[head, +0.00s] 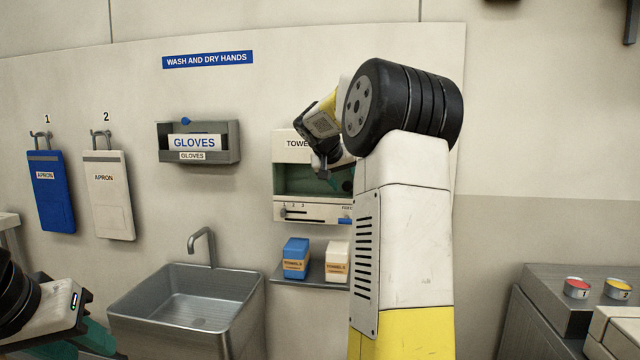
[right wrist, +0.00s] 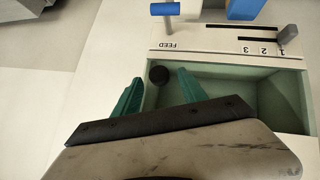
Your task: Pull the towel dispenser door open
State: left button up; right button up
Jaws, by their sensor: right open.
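The towel dispenser (head: 295,207) is a white box on the wall, with a lettered top panel and a pale green interior showing. It also shows upside down in the right wrist view (right wrist: 225,58). I cannot tell whether a clear door pane covers the interior. A dark round knob (right wrist: 159,75) sits near the interior's side edge. My right gripper (right wrist: 161,82) is open, its green fingers on either side of the knob; contact cannot be told. In the head view the right arm hides much of the dispenser and the fingers. My left gripper (head: 92,336) is low at the left, its fingertips unclear.
The dispenser has a slider (head: 285,212) and a blue-handled feed lever (right wrist: 165,9). Below, a shelf (head: 290,279) holds a blue box (head: 296,258) and a white box (head: 337,260).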

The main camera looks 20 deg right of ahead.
jog(key=shift+w+d+f, duration=0.3)
jog(key=shift+d+f, duration=0.05)
jog(key=shift+c, duration=0.2)
grip_shut()
dwell(1.1)
